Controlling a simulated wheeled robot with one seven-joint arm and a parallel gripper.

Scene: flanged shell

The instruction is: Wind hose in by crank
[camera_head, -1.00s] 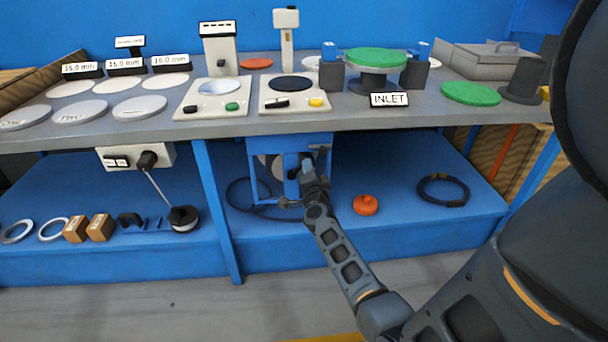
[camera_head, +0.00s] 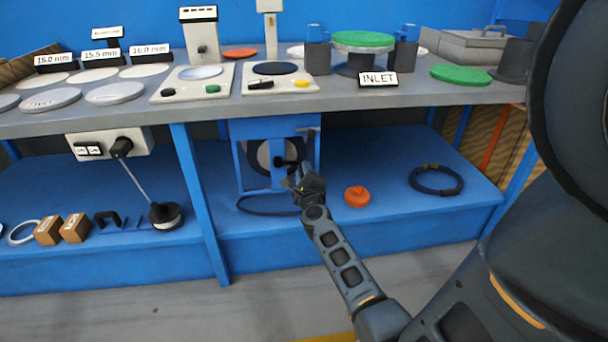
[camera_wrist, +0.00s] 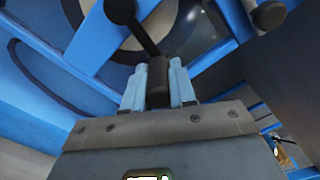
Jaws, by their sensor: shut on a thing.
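The hose reel (camera_head: 262,158) hangs in a blue frame (camera_head: 238,160) under the bench, with a pale disc and dark hub. Dark hose (camera_head: 262,211) lies in a curve on the blue shelf below it. My gripper (camera_head: 298,184) is low and to the right in front of the reel. In the wrist view, my gripper (camera_wrist: 159,88) has its two light-blue fingers shut on the dark crank handle (camera_wrist: 158,72). The crank arm (camera_wrist: 143,36) runs up and left from the handle to the round hub (camera_wrist: 120,9). The far end of the hose is not clear.
An orange round part (camera_head: 357,196) sits on the shelf right of my gripper, and a coiled dark ring (camera_head: 436,180) lies farther right. A blue leg (camera_head: 200,200) stands left of the reel. The bench top (camera_head: 330,97) overhangs the reel.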

